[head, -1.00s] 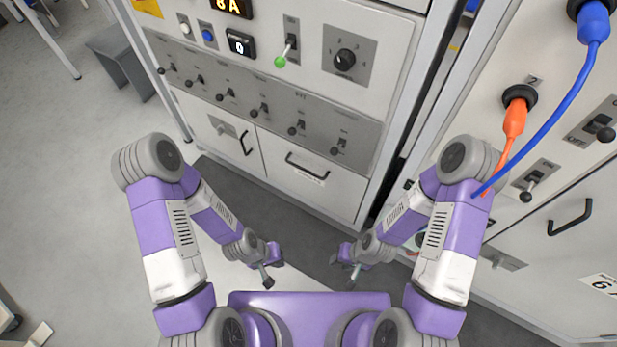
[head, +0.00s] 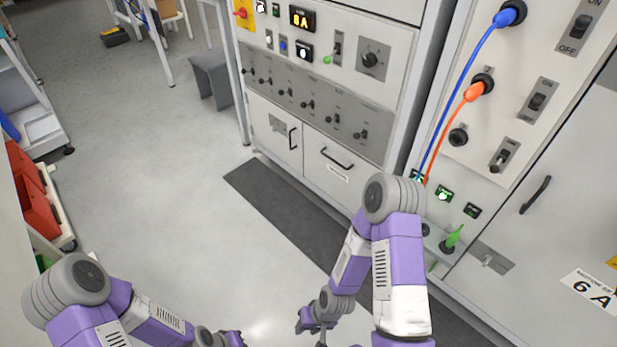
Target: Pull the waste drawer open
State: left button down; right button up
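A pale drawer front (head: 330,168) with a black bar handle (head: 337,159) and a small white label sits low in the grey cabinet; the label is too small to read. It is the likely waste drawer, and its front looks flush, so shut. My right gripper (head: 312,333) is at the bottom of the head view, well short of the drawer, its fingers apart and empty. My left gripper (head: 232,341) is cut off by the bottom edge, so its fingers cannot be judged.
A cabinet door (head: 275,134) with an upright handle is left of the drawer. Switches (head: 307,104) line the panel above. Blue (head: 461,85) and orange (head: 447,127) cables hang on the right cabinet. A dark floor mat (head: 262,196) lies in front; open floor is left.

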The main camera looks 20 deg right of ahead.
aim_at(338, 172)
jog(key=u, duration=0.5)
jog(key=i, duration=1.05)
jog(key=z, duration=0.5)
jog(key=i, duration=1.05)
jog(key=z, duration=1.1)
